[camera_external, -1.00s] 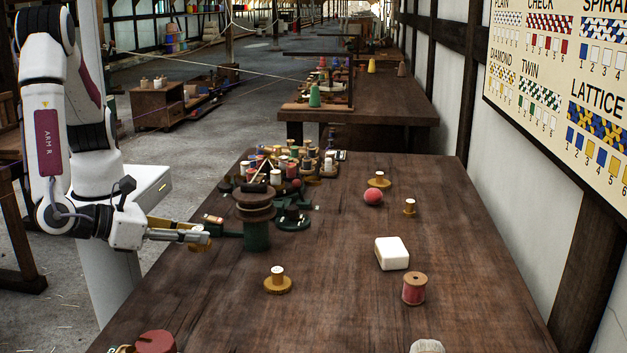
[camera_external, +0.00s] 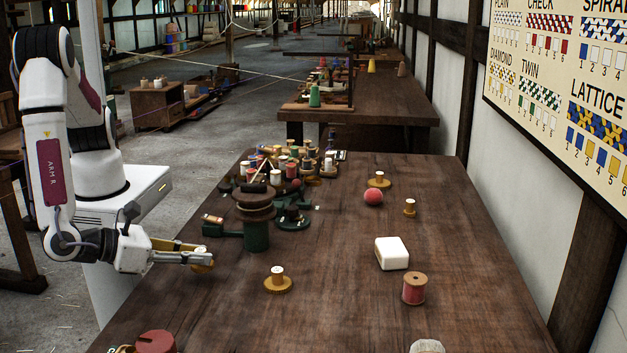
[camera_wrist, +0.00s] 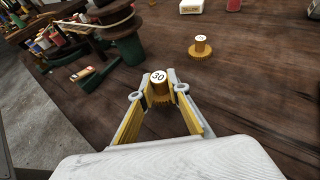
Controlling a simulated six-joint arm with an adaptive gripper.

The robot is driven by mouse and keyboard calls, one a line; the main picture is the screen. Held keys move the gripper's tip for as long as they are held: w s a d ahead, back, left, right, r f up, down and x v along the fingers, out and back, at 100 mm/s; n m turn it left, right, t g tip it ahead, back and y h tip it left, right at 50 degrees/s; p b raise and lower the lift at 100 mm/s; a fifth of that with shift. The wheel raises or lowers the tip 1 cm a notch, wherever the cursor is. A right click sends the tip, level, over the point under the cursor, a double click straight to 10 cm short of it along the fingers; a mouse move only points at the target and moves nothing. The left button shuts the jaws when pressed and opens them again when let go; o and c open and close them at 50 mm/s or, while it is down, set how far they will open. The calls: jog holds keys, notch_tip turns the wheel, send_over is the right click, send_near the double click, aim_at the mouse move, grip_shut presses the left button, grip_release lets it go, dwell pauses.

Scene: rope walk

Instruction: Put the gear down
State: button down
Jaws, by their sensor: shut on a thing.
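My gripper (camera_external: 202,257) is shut on a gold-brown gear with a white top (camera_external: 203,250). In the wrist view the gear (camera_wrist: 160,92) sits between my fingertips, with "30" on its white top and teeth around its lower part. It is held low over the left part of the wooden table (camera_external: 330,300). I cannot tell whether it touches the table.
A similar gear (camera_external: 278,280) stands to the right of my gripper; it also shows in the wrist view (camera_wrist: 200,47). A dark green post device (camera_external: 256,222) stands behind. A white block (camera_external: 391,253) and a red spool (camera_external: 414,289) are farther right. Bare table lies between.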

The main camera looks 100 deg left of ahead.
aim_at(197, 267)
jog(key=shift+f, duration=1.5)
jog(key=shift+f, duration=0.1)
jog(key=c, duration=1.9)
grip_release()
jog(key=shift+s+d+r, duration=0.1)
jog(key=shift+r, duration=0.1)
jog(key=v, duration=1.1)
jog(key=shift+s+d+r, duration=0.2)
jog(key=shift+s, duration=0.1)
